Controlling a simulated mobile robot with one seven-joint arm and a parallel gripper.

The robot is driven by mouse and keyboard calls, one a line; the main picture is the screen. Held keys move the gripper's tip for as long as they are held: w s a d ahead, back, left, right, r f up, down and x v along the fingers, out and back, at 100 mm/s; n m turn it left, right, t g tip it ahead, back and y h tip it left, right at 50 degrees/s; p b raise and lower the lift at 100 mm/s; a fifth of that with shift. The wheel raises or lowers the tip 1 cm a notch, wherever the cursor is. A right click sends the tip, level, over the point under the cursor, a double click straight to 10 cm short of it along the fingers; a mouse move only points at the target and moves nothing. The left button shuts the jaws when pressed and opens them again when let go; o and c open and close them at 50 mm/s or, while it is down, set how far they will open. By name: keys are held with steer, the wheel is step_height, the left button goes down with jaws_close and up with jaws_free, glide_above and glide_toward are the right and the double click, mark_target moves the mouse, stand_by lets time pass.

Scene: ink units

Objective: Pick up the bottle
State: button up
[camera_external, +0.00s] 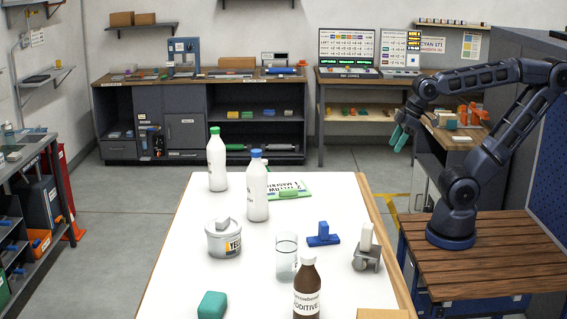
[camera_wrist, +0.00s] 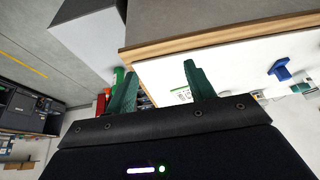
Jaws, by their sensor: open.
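Three bottles stand upright on the white table (camera_external: 185,285) in the external view. One is white with a green cap (camera_external: 216,162), at the back left. One is white with a blue cap (camera_external: 257,190), just right of it and nearer. One is brown with a white label reading "ADDITIVE" (camera_external: 307,290), at the front. My gripper (camera_external: 398,140) is raised to the right of the table, apart from all three bottles. Its two green fingers are spread and empty in the wrist view (camera_wrist: 160,70). No bottle is clear in the wrist view.
The table also holds a labelled tin (camera_external: 223,240), a clear glass (camera_external: 286,258), a blue block piece (camera_external: 323,236), a grey wheeled piece (camera_external: 367,260), a teal block (camera_external: 212,305) and a green-edged card (camera_external: 290,189). The glass stands close to the brown bottle.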

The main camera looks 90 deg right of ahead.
steer(key=w+a+r+t+y, duration=0.1)
steer(key=w+a+r+t, duration=0.2)
steer(key=w+a, duration=0.5)
steer(key=w+a+r+n+t+y, duration=0.1)
steer(key=w+a+r+t, duration=0.2)
steer(key=w, duration=0.8)
steer(key=w+a+r+t+y, duration=0.1)
steer(key=w+a+r+t, duration=0.15)
steer(key=w+a, duration=0.65)
steer(key=m+t+h, duration=0.3)
steer(key=t+h, duration=0.1)
steer(key=h, duration=0.2)
glide_toward(252, 154)
steer(key=d, duration=0.1)
steer(key=shift+h, duration=0.3)
steer(key=shift+w+d+f, duration=0.15)
steer(key=shift+w+d, duration=0.2)
steer(key=shift+w, duration=1.4)
steer(key=shift+w+d+f, duration=0.15)
steer(key=shift+w+d, duration=0.2)
steer(key=shift+w, duration=1.4)
steer(key=shift+w+d+f, duration=0.1)
steer(key=shift+w+d, duration=0.25)
steer(key=shift+w, duration=1.45)
steer(key=shift+c, duration=0.4)
jaws_close()
